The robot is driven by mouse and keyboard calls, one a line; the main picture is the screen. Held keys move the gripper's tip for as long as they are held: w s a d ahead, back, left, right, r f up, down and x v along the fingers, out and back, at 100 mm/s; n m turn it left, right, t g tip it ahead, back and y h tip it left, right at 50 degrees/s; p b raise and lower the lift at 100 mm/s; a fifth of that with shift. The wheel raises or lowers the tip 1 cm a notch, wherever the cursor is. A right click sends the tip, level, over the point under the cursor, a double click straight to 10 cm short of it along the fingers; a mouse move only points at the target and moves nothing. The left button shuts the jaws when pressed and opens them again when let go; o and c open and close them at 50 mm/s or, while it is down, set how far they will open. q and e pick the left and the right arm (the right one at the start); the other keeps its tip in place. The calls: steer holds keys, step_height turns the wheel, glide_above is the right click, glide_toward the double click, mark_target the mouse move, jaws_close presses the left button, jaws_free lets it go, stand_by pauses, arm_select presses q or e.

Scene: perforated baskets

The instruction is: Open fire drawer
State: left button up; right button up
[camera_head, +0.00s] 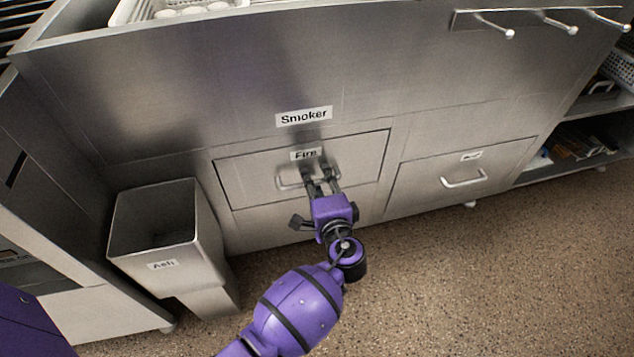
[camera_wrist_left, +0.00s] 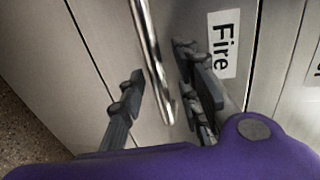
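The fire drawer (camera_head: 235,180) is a steel front with a "Fire" label, set in the smoker below its "Smoker" label; it looks shut. Its bar handle (camera_head: 289,182) sits below the label. My left gripper (camera_head: 320,174) is at the handle, its fingers pointing at the drawer front. In the left wrist view the handle (camera_wrist_left: 151,62) runs between the two spread fingers of the gripper (camera_wrist_left: 160,95), which are apart from each other. The right finger is close to the handle; whether it touches I cannot tell. My right gripper is not in view.
A steel ash bin (camera_head: 165,240) labelled "Ash" stands left of the drawer. A second drawer (camera_head: 430,190) with its own handle is to the right. Hooks (camera_head: 545,22) hang at the upper right. The speckled floor (camera_head: 460,270) in front is clear.

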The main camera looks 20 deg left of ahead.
arm_select(q)
steer(key=shift+c, duration=0.4)
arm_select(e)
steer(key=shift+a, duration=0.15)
arm_select(q)
jaws_close()
